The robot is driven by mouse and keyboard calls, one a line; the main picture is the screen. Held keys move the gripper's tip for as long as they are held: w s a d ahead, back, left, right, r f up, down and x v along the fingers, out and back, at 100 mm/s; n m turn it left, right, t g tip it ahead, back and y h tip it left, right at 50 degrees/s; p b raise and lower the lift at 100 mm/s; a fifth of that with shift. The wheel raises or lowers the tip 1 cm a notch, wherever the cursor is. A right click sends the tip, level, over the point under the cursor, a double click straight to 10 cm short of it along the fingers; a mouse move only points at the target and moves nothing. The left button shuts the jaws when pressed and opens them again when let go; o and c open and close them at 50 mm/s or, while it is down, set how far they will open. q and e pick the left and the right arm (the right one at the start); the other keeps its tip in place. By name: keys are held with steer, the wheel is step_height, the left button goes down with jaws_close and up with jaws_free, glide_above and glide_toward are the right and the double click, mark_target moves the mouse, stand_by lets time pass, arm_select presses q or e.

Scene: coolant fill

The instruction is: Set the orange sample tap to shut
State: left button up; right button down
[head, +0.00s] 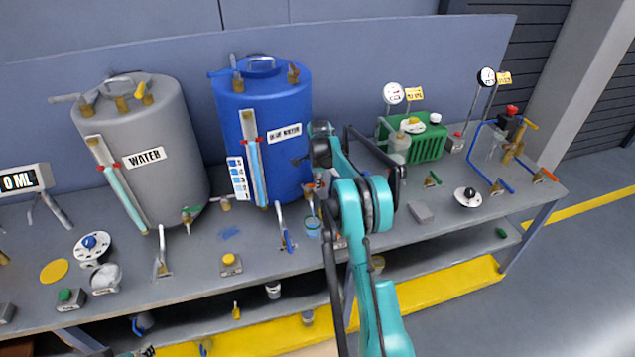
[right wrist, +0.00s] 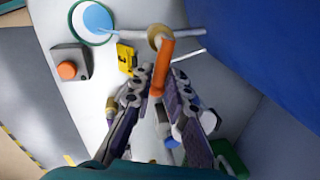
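The orange sample tap (right wrist: 165,60) shows in the right wrist view as an orange lever on a round brass pivot. The lever lies across the line of the pale pipe and points towards my right gripper. My right gripper (right wrist: 163,72) has its fingertips apart, one on each side of the lever. I cannot tell whether either finger touches it. In the head view my right arm reaches beside the blue tank (head: 268,95), and the arm largely hides the tap area. My left gripper is not in view.
A beaker of blue liquid (head: 313,228) stands near the tap; the right wrist view shows it too (right wrist: 92,20). A yellow tag (right wrist: 125,58) and a box with an orange button (right wrist: 68,70) lie close by. A green box (head: 428,145) stands farther right.

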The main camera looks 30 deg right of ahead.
steer(key=shift+w+d+n, duration=0.15)
steer(key=shift+w+n, duration=0.15)
steer(key=shift+n, duration=0.9)
steer(key=c, duration=1.5)
jaws_free()
steer(key=shift+o, duration=0.2)
steer(key=shift+r, duration=0.1)
step_height(320, 180, up, 12)
steer(key=s, duration=0.2)
steer(key=shift+s+a+f, duration=0.15)
steer(key=shift+a+f, duration=0.05)
steer(key=shift+a, duration=0.05)
steer(key=shift+a, duration=0.1)
